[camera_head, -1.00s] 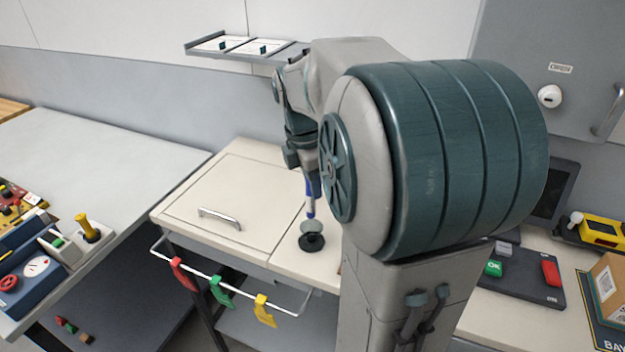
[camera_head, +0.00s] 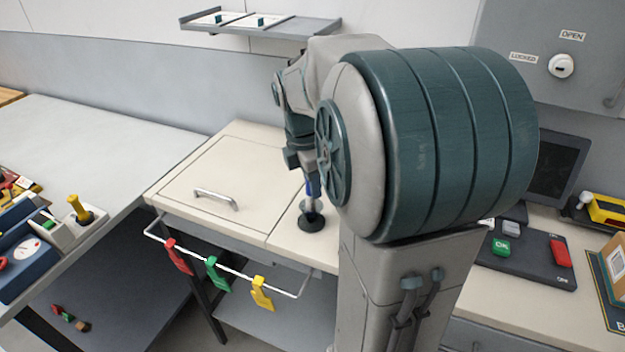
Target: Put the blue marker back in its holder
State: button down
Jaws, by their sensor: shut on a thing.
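The blue marker (camera_head: 310,189) is upright, its blue upper part at my gripper (camera_head: 309,172) and its pale lower part below. My gripper is shut on the marker and points down. The dark round holder (camera_head: 311,222) stands on the cream worktop, directly below. The marker's lower end appears at or in the holder's opening; I cannot tell how deep it sits. My arm hides part of the view just right of the gripper.
A cream lid with a metal handle (camera_head: 216,198) lies left of the holder. A rail (camera_head: 230,268) with red, green and yellow clips runs along the front. A shelf (camera_head: 290,27) hangs behind. A button panel (camera_head: 528,255) stands to the right.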

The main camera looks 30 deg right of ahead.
jog(key=shift+f+b, duration=0.45)
jog(key=shift+f, duration=0.2)
dwell(0.6)
jog(key=c, duration=1.3)
grip_release()
jog(key=shift+o, duration=0.2)
notch_tip(320, 180, up, 14)
jog(key=a, duration=0.2)
jog(key=s+a+f+m+t, duration=0.1)
jog(key=s+a+f+m, duration=0.4)
jog(key=s+f+m, duration=0.1)
jog(key=s+a+f+m+t+y, duration=0.1)
jog(key=s+a+f+m+t, duration=0.1)
jog(key=s+a+f+m, duration=0.3)
notch_tip(320, 180, down, 4)
jog(key=s+m, duration=0.1)
jog(key=m, duration=0.4)
jog(key=shift+s+a+f+m+p, duration=0.15)
jog(key=shift+s+m+p, duration=0.05)
jog(key=shift+m+p, duration=0.1)
